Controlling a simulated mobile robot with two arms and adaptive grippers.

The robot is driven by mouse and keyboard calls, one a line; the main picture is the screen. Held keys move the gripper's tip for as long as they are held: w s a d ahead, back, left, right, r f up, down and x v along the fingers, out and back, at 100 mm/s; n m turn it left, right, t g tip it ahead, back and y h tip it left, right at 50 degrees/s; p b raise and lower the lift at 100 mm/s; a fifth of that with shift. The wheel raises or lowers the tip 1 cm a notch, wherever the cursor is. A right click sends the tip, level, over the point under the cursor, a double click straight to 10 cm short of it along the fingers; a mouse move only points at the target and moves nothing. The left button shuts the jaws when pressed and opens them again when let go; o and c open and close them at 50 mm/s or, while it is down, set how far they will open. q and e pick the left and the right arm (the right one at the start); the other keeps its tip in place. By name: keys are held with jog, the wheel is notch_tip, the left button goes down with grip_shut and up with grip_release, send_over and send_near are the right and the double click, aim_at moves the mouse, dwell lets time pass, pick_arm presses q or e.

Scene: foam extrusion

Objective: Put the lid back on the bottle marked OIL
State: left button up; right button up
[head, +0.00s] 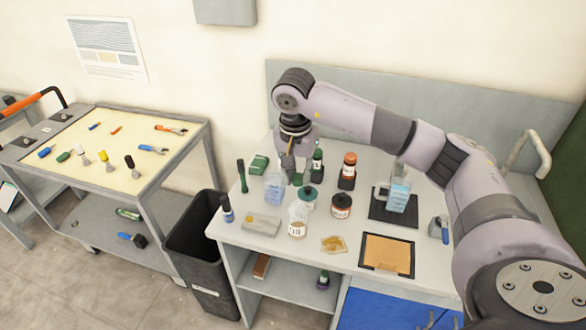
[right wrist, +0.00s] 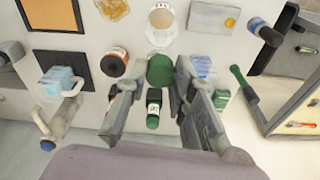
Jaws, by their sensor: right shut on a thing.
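My right gripper (head: 305,180) points down over the bench and is shut on a round dark green lid (right wrist: 160,71), which sits between its fingertips in the right wrist view. The lid also shows in the head view (head: 308,194), behind a small clear bottle (head: 298,219). That bottle has amber contents, a pale label and an open top; it also shows in the right wrist view (right wrist: 161,22), apart from the lid. I cannot read OIL on its label. My left gripper is not in view.
A black bin (head: 196,245) stands left.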

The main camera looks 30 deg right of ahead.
aim_at(298, 185)
jog(key=shift+s, duration=0.35)
jog(key=shift+a+f, duration=0.1)
jog(key=shift+f, duration=0.05)
jog(key=shift+w+f+b, duration=0.4)
jog(key=shift+f, duration=0.85)
jog(key=shift+s+f+b, duration=0.2)
jog(key=shift+f+b, duration=0.45)
jog(key=shift+f, duration=0.05)
notch_tip(298, 185, down, 2)
jog(key=shift+f+b, duration=0.15)
jog(key=shift+b, duration=0.75)
jog(key=shift+w+f, duration=0.1)
jog(key=shift+f, duration=0.15)
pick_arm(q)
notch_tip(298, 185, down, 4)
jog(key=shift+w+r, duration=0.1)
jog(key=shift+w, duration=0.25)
